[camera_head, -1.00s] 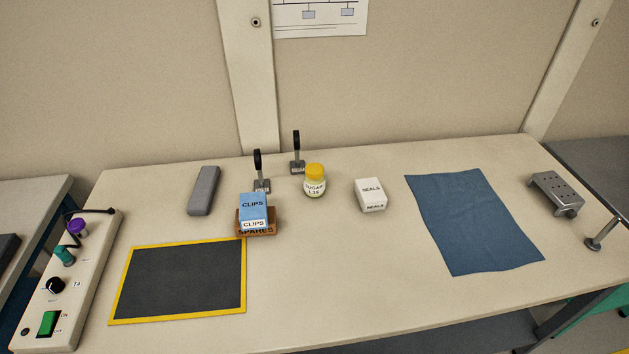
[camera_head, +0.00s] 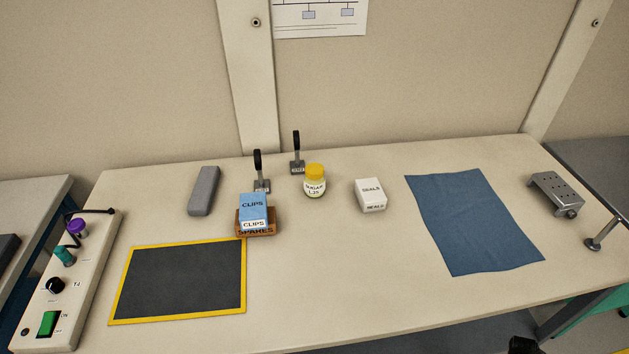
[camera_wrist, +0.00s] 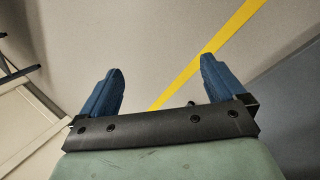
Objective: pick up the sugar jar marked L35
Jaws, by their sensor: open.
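The sugar jar (camera_head: 315,182) has a yellow lid and a white label reading SUGAR and what looks like L35. It stands upright on the table, right of the clips and spares boxes and left of the seals box. My gripper (camera_wrist: 160,88) shows in the wrist view with its two blue fingers wide apart and nothing between them. It faces floor with a yellow stripe, and the jar is not in that view. In the head view only a dark piece shows at the bottom edge, far from the jar.
A blue clips box (camera_head: 253,208) sits on a brown spares box (camera_head: 257,232). Two black-handled clamps (camera_head: 297,155) (camera_head: 260,172) stand close to the jar's left. The seals box (camera_head: 370,195), blue cloth (camera_head: 472,221) and yellow-edged mat (camera_head: 180,282) lie around. The table's front middle is clear.

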